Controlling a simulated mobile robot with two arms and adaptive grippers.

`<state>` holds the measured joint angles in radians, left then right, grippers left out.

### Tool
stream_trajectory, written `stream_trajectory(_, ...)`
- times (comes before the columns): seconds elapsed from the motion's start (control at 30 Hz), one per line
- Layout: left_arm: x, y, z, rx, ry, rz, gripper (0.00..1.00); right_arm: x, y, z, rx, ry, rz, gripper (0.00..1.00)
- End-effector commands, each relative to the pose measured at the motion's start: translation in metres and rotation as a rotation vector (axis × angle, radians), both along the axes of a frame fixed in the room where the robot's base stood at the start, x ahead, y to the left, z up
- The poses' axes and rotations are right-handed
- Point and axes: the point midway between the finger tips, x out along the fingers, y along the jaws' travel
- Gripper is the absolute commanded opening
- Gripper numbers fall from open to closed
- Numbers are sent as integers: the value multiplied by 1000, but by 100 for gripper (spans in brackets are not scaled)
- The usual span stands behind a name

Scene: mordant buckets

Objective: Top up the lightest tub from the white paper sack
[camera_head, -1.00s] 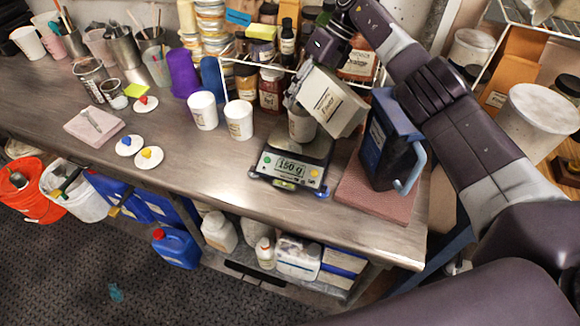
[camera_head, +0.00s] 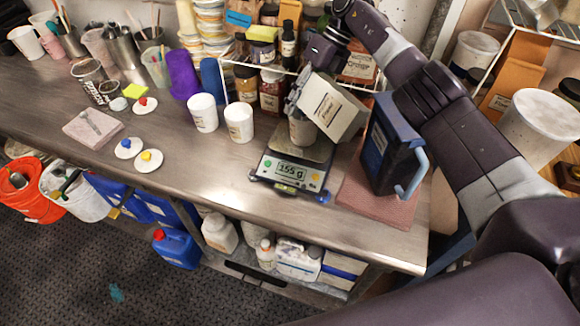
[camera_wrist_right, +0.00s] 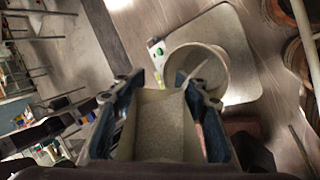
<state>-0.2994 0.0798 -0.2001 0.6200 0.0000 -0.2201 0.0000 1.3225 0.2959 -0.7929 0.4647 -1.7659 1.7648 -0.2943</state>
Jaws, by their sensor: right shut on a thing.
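My right gripper (camera_head: 299,94) is shut on the white paper sack (camera_head: 337,108), which has a printed label. The sack is tipped over a tub (camera_head: 301,132) standing on the digital scale (camera_head: 289,171). The scale display reads 155 g. In the right wrist view, the sack (camera_wrist_right: 155,130) is open and holds pale powder between my fingers (camera_wrist_right: 163,92). Its mouth points at the tub (camera_wrist_right: 227,76), and a pale streak shows at the tub's opening. Two more white tubs, one left (camera_head: 203,113) and one nearer the scale (camera_head: 239,124), stand on the bench. My left gripper is out of view.
A blue jug-like container (camera_head: 383,150) stands on a pinkish mat (camera_head: 373,206) right of the scale. Jars and a wire rack crowd the back. Small white lids (camera_head: 149,160) with coloured lumps lie at left. The bench front (camera_head: 220,185) is clear.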

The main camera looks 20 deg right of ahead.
Motion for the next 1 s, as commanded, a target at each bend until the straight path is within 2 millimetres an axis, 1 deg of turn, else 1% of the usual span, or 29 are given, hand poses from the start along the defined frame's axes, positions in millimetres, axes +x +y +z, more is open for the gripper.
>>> stream_trajectory(0.83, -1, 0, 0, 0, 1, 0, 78, 0, 0, 1, 1, 0, 0, 0)
stream_trajectory(1.0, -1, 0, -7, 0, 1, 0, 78, 1, 0, -2, 0, 4, 0, 0)
